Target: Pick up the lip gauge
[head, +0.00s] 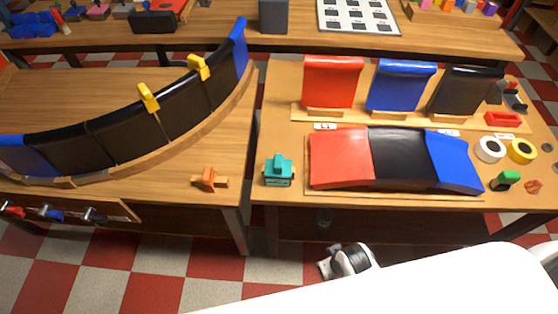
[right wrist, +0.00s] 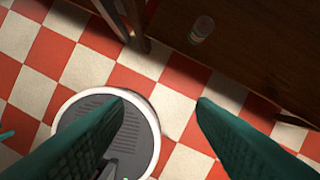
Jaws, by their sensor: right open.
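No part carries a readable lip gauge label, so I cannot tell for certain which it is. A teal stepped block with a small label (head: 278,171) stands at the left front of the right table. A small orange-brown piece (head: 208,180) lies near the right front corner of the left table. My left gripper is not in view.
Red (head: 340,160), black and blue curved panels lie on the right table (head: 290,115), with upright panels behind. White and yellow tape rolls (head: 522,151) are at right. A curved black panel wall (head: 130,120) with yellow clamps (head: 148,97) stands on the left table. A gap separates the tables.

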